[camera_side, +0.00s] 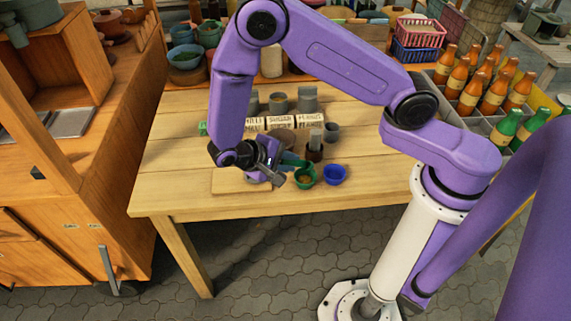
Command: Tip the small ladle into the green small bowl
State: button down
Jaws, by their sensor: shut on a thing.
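The green small bowl (305,176) stands on the wooden table near its front edge, just left of a blue bowl (334,175). My gripper (275,174) is low over the table, close to the left of the green bowl. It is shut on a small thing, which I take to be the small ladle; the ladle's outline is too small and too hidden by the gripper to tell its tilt. A teal piece (290,160) shows between my gripper and the green bowl; I cannot tell whether it belongs to the ladle.
A board (232,182) lies under my gripper. Labelled boxes (280,122) and grey canisters stand behind. A brown container (314,152) and a dark cup (332,132) stand behind the bowls. Crated bottles (470,95) are at the right. The table's right front is clear.

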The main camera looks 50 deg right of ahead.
aim_at(296, 162)
jog(key=r+y, duration=0.1)
jog(key=y, duration=0.1)
jog(key=d+r+t+y, duration=0.1)
jog(key=y, duration=0.1)
jog(key=d+r+y, duration=0.1)
jog(key=shift+s+d+r+t+y, duration=0.2)
jog(key=shift+s+r+t+y, duration=0.1)
jog(key=shift+s+y, duration=0.1)
jog(key=shift+s+d+r+t+y, duration=0.2)
jog(key=shift+d+r+y, duration=0.4)
jog(key=shift+y, duration=0.4)
jog(key=shift+s+d+r+t+y, duration=0.1)
jog(key=shift+d+r+t+y, duration=0.2)
jog(key=shift+d+r+y, duration=0.5)
